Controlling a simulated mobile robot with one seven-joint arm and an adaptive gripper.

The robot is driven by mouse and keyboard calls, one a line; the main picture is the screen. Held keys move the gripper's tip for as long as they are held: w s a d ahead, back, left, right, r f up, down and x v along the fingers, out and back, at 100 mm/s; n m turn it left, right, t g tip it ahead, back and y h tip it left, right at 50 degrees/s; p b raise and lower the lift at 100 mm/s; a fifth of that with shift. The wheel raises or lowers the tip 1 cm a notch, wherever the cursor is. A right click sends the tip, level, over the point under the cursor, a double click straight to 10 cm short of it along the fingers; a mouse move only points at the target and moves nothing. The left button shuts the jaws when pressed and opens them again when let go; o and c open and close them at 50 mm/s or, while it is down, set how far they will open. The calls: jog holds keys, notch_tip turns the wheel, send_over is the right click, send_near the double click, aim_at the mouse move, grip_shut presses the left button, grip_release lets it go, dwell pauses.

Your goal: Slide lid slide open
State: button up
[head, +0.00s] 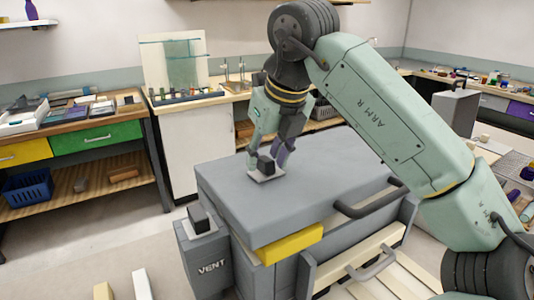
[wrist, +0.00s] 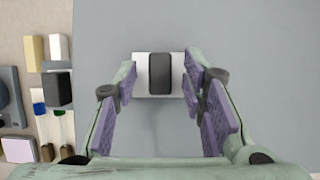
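A thick grey lid (head: 310,200) lies flat on top of a grey box (head: 265,275); it also fills most of the wrist view (wrist: 250,50). A dark block-shaped knob (head: 265,166) stands on a pale square plate (head: 272,179) on the lid's upper face. In the wrist view the knob (wrist: 160,74) sits between my fingers. My gripper (wrist: 160,88) is open, with purple pads on both sides of the knob and a visible gap on each side. In the head view my gripper (head: 267,158) points down at the knob.
A yellow block (head: 290,244) shows under the lid's front edge. A small box marked VENT (head: 210,262) with a dark block (head: 200,219) stands at left. Dark bar handles (head: 371,205) are at the right. The lid's top is otherwise clear.

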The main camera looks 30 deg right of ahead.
grip_shut()
dwell(0.7)
